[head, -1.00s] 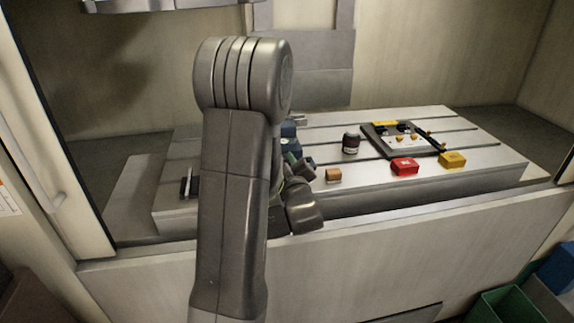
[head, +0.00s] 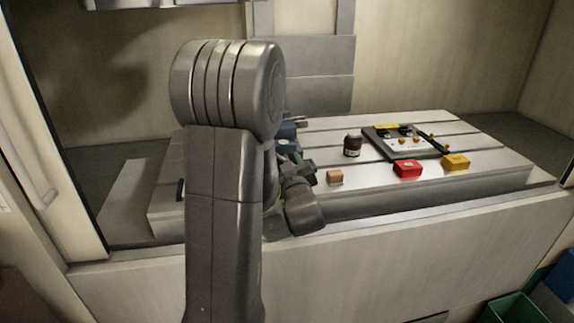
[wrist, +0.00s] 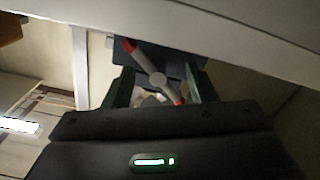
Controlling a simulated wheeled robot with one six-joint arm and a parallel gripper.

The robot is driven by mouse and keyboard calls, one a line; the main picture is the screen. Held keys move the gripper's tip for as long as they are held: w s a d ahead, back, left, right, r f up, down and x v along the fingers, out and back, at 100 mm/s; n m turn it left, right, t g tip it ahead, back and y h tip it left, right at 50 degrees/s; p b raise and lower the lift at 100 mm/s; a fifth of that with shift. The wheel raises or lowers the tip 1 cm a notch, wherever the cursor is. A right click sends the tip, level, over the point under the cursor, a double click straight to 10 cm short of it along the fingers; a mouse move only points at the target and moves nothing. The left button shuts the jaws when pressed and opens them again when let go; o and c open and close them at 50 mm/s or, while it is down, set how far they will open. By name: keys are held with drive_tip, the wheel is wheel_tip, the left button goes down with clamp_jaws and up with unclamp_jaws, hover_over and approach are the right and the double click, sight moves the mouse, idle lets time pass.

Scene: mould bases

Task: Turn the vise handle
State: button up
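In the wrist view, the vise handle (wrist: 157,80) is a thin grey bar with a round hub and red ends. It lies tilted across the space between my fingers, its upper-left end close to the left fingertip. Behind it is the dark blue-grey vise body (wrist: 178,62). My gripper (wrist: 159,72) is open, with one green finger on each side of the handle's hub. I cannot tell whether either finger touches the bar. In the head view, my arm hides the handle and most of the vise; a blue part of the vise (head: 287,130) shows beside it.
The table's back right is clear. Enclosure walls surround it.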

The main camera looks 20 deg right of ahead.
drive_tip(key=shift+s, duration=0.15)
drive_tip(key=b+v, duration=0.1)
drive_tip(key=v, duration=1.2)
drive_tip(key=shift+s+b, duration=0.3)
